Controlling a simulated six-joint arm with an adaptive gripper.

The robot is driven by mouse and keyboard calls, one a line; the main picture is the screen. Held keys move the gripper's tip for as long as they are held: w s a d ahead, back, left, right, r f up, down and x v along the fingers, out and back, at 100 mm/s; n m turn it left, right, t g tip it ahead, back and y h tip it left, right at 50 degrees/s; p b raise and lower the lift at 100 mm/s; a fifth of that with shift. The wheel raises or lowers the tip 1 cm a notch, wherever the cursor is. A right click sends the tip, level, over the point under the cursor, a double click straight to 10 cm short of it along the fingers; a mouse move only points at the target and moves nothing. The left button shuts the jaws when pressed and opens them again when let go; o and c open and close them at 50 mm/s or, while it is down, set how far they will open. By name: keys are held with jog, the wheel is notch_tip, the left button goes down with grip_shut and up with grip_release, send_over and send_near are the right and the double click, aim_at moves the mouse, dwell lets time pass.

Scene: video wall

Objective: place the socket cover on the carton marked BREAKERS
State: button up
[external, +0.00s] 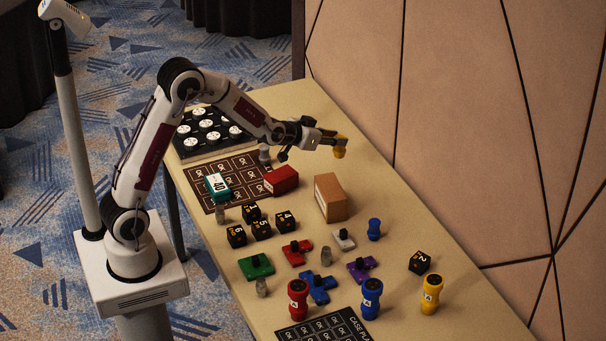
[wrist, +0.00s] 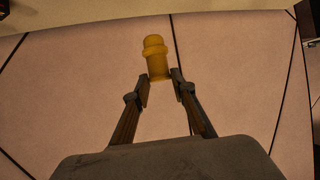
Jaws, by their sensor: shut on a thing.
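My gripper (external: 333,142) is shut on a small yellow stepped cylinder (external: 340,153), high above the far side of the table. In the wrist view the yellow cylinder (wrist: 156,60) sits between the fingertips (wrist: 160,80), with a collar around its middle. I cannot tell for certain that it is the socket cover. A brown carton (external: 331,199) stands on the table below and in front of my gripper. No BREAKERS marking is readable on it. A red box (external: 281,180) and a teal box marked 40 (external: 217,187) stand to its left.
Black numbered cubes (external: 261,229), coloured flat pieces with black knobs (external: 318,287), a small blue piece (external: 374,229) and red, blue and yellow cylinders (external: 371,299) crowd the near table. A black tray with white discs (external: 208,128) lies at the back. A panelled wall (external: 450,120) borders the right.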

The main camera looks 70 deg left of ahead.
jog(key=shift+s+a+f, duration=0.6)
jog(key=shift+s+f, duration=0.25)
jog(key=shift+s, duration=0.1)
jog(key=shift+f, duration=0.1)
send_over(325, 190)
notch_tip(325, 190, down, 6)
jog(key=shift+w, duration=0.15)
jog(key=shift+f, duration=0.15)
jog(key=shift+f, duration=1.75)
jog(key=shift+f, duration=0.2)
